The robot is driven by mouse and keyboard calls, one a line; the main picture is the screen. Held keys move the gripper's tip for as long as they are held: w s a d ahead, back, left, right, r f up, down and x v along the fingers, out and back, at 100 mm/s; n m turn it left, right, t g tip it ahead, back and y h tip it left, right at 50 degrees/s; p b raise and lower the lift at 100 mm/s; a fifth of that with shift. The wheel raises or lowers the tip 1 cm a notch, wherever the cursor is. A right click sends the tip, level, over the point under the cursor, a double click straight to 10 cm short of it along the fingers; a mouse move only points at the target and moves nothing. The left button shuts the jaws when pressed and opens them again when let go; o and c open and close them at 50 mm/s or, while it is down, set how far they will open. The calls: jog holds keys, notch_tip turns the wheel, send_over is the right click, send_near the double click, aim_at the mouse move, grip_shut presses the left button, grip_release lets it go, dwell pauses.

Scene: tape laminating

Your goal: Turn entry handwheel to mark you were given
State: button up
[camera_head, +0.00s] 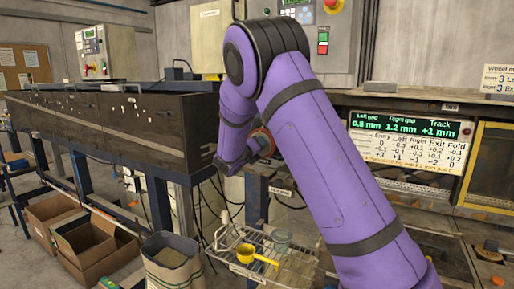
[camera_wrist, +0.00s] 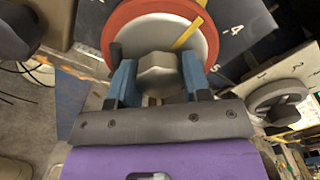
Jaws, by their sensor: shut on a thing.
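The handwheel (camera_wrist: 150,10) in the wrist view has a red-orange rim, a pale face and a yellow pointer (camera_wrist: 187,33) slanting to the upper right. A dark plate (camera_wrist: 236,40) behind it carries white numbers, with a 4 readable; I cannot tell exactly which mark the pointer meets. My gripper (camera_wrist: 157,68) has its blue fingers on both sides of the grey faceted hub (camera_wrist: 158,82) and is shut on it. In the head view an orange-red part of the wheel (camera_head: 264,141) shows behind my purple arm, which hides the gripper's fingers.
A second, grey handwheel (camera_wrist: 278,102) with a numbered plate sits at right in the wrist view. A lit display (camera_head: 411,127) reads left gap 0.8 mm, right gap 1.2 mm, track +1 mm. A wire shelf (camera_head: 262,262) holds a yellow scoop. A sign (camera_head: 498,80) is partly cut off.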

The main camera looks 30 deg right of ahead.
jog(key=shift+f, duration=0.1)
dwell(0.3)
jog(key=o, duration=0.9)
jog(key=shift+o, duration=0.2)
jog(key=v, duration=1.1)
